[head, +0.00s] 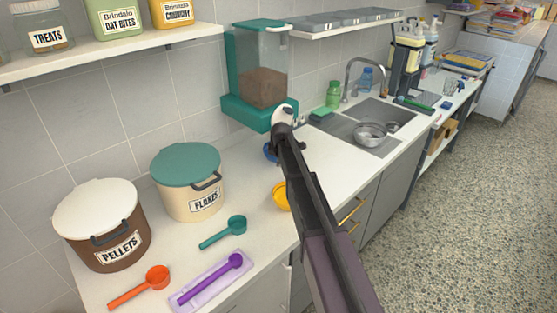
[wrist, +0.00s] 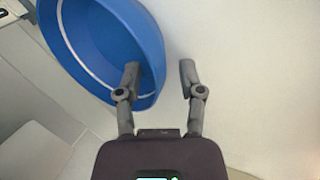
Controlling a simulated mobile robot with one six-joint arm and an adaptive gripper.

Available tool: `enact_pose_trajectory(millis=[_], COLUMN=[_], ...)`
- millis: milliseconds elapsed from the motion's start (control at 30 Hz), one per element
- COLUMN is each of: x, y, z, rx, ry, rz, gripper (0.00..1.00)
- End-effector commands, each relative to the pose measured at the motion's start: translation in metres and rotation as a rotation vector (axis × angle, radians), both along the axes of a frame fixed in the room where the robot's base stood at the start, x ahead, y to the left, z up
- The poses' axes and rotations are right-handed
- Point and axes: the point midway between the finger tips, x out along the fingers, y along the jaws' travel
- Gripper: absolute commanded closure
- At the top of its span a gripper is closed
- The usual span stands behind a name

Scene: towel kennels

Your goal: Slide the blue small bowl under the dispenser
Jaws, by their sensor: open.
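The blue small bowl (head: 270,152) shows only as a sliver in the head view, mostly hidden by my arm. In the wrist view the blue bowl (wrist: 105,35) fills the upper left. My gripper (wrist: 159,72) is open. Its left finger overlaps the bowl's inside near the right rim, and its right finger is outside over the pale counter. I cannot tell whether either finger touches the wall. The teal dispenser (head: 238,75), with a clear hopper of brown feed, stands against the wall just behind the bowl. My arm hides part of its base.
A yellow bowl (head: 281,196) sits nearer on the counter, partly behind my arm. The flakes tub (head: 190,190), pellets tub (head: 115,222) and teal scoop (head: 224,232) stand left. The sink (head: 365,130) is right. A shelf (head: 115,55) runs above the left counter.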

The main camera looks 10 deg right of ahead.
Motion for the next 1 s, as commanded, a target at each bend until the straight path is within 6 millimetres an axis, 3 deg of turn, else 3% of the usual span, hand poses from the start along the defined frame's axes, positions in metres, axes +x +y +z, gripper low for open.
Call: enact_pose_trajectory(millis=[200, 367, 1000], x=[0.0000, -0.0001, 0.0024], y=[0.0001, 0.0002, 0.0100], z=[0.0002, 0.0002, 0.0002], rx=[0.000, 0.000, 0.000], ry=[0.000, 0.000, 0.000], rz=[0.000, 0.000, -0.001], gripper=[0.53, 1.00, 1.00])
